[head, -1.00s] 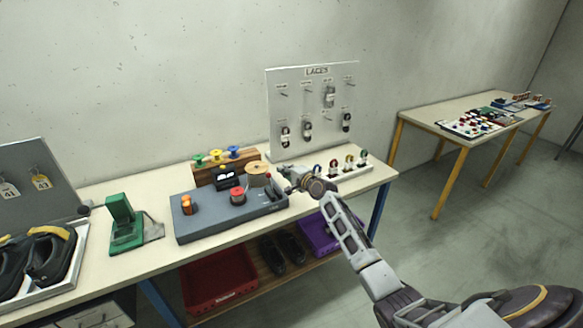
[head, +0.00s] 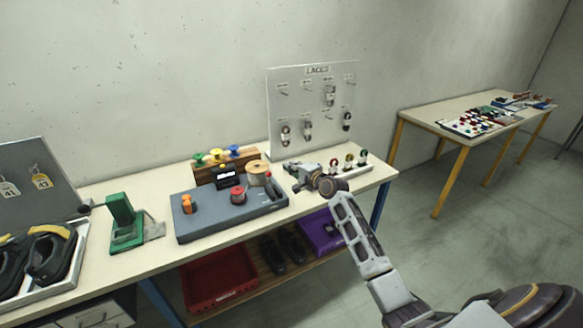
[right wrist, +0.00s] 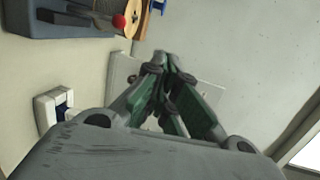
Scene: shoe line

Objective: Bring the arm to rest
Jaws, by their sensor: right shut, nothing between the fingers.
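My right gripper (head: 292,168) is over the back right of the workbench (head: 330,205), between the grey tray (head: 225,222) and the lace board (head: 273,105). It is shut and empty. In the right wrist view the green-padded fingers (right wrist: 165,66) come together with nothing between them. My right arm reaches in from the lower right. My left gripper is not in view.
A row of small spools (head: 349,161) stands right of the gripper. A green stand (head: 124,222) is at left. Open floor lies between the bench and a second table (head: 455,112).

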